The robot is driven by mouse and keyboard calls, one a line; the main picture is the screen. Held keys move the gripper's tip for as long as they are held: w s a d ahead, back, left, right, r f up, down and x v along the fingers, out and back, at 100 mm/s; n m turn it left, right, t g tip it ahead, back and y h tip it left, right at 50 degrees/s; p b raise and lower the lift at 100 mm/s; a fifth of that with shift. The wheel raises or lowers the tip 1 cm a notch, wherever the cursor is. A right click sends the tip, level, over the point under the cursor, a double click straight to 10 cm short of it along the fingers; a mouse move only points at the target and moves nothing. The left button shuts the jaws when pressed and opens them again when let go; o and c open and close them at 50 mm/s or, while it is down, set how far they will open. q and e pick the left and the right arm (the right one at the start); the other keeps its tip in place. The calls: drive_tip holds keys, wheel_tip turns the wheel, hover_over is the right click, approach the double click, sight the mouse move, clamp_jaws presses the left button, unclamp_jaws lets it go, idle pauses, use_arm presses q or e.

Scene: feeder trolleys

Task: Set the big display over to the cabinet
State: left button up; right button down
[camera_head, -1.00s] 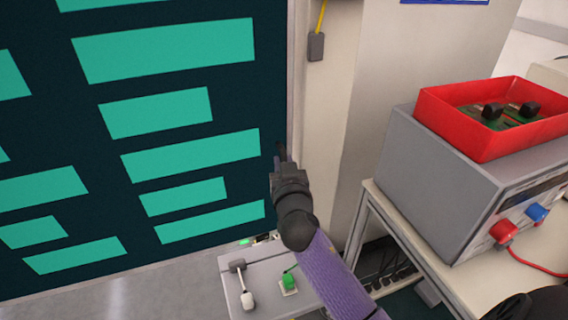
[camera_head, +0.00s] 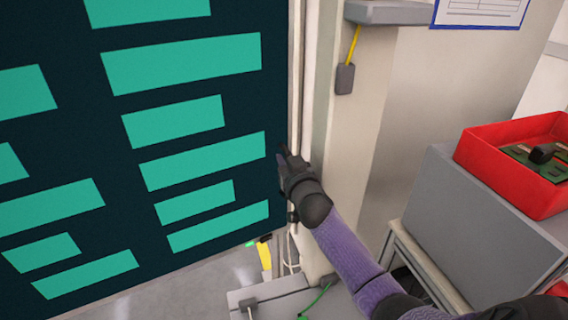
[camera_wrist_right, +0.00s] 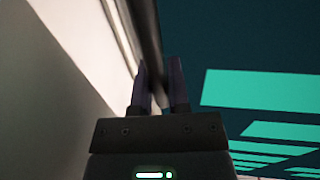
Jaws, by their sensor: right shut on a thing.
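The big display (camera_head: 180,95) has a dark screen with several teal bars and fills the left of the head view. It also shows at the upper right of the right wrist view (camera_wrist_right: 225,40). My right gripper (camera_head: 284,155) is at the display's right edge, shut on that edge. In the right wrist view its two fingers (camera_wrist_right: 160,85) stand on either side of the edge. My left gripper is not in view. No cabinet can be made out for certain.
A grey box (camera_head: 470,215) with a red tray (camera_head: 500,165) on it stands at the right. A pale wall column (camera_head: 355,130) with a hanging yellow cable (camera_head: 353,45) is close right of the display. A low grey unit (camera_head: 275,295) stands below. Bare floor shows at bottom left.

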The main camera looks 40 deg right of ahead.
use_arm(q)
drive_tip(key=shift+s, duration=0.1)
use_arm(e)
drive_tip(key=shift+r, duration=0.15)
drive_tip(key=c, duration=0.6)
unclamp_jaws()
drive_tip(key=shift+c, duration=0.2)
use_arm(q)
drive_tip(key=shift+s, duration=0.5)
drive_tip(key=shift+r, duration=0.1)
use_arm(e)
drive_tip(key=shift+s, duration=0.1)
use_arm(q)
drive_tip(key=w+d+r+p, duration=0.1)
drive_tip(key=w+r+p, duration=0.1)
drive_tip(key=p, duration=0.1)
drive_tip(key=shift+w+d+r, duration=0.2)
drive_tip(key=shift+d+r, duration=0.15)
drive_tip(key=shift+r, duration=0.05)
use_arm(e)
drive_tip(key=v, duration=0.9)
drive_tip(key=shift+s, duration=0.4)
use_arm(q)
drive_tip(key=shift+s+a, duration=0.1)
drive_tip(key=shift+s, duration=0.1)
